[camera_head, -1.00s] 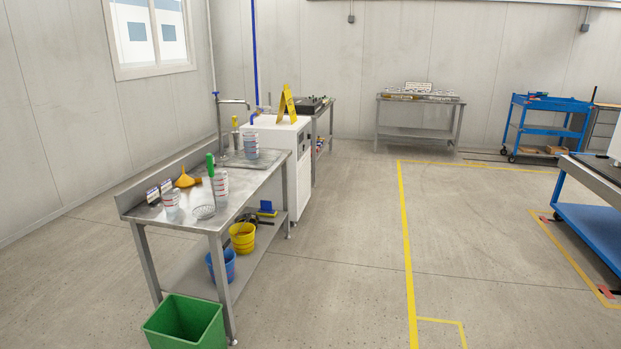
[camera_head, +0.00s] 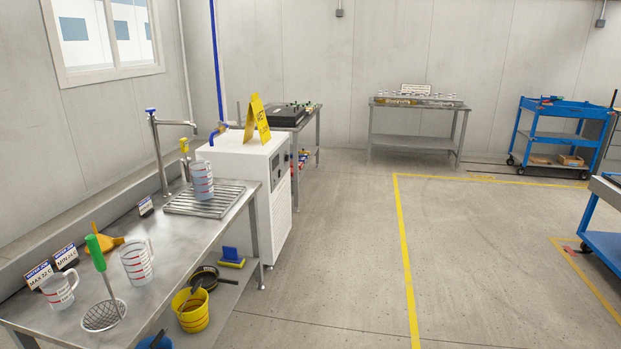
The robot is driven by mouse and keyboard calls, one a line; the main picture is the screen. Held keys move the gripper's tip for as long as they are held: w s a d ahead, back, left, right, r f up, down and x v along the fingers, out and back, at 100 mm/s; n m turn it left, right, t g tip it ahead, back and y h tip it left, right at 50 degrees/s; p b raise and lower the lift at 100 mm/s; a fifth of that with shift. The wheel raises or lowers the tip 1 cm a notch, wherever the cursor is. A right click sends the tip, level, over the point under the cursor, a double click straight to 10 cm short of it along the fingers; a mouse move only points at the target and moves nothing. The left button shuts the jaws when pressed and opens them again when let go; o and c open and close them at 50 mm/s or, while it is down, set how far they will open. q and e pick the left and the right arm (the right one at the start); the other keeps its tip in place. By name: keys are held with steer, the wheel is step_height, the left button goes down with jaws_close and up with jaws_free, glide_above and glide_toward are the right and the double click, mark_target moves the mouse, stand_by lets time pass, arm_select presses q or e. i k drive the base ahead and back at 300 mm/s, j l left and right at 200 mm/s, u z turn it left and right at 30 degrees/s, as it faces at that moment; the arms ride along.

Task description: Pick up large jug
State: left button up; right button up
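Three measuring jugs with red markings are on the steel sink table. One clear jug (camera_head: 59,290) stands at the near left, by the small label signs. A somewhat larger-looking clear jug (camera_head: 137,262) stands in the middle, behind a green-handled strainer. A bluish jug (camera_head: 202,180) stands on the ribbed drainboard near the tap. I cannot tell for certain which is the large jug. Neither of my grippers is in view.
The steel table (camera_head: 175,245) also holds a strainer (camera_head: 103,315), a yellow funnel (camera_head: 103,247) and a tap (camera_head: 155,150). A yellow bucket (camera_head: 192,312) is on its lower shelf. A white cabinet (camera_head: 250,170) with a yellow sign stands beyond.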

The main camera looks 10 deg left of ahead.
mark_target(201, 171)
steer(key=i+u, duration=0.15)
steer(key=i, duration=0.35)
steer(key=i+l+u, duration=0.1)
steer(key=i, duration=0.35)
steer(key=i+l+u, duration=0.15)
steer(key=i, duration=0.3)
steer(key=i+l+u, duration=0.15)
steer(key=i, duration=0.3)
steer(key=i+l, duration=0.05)
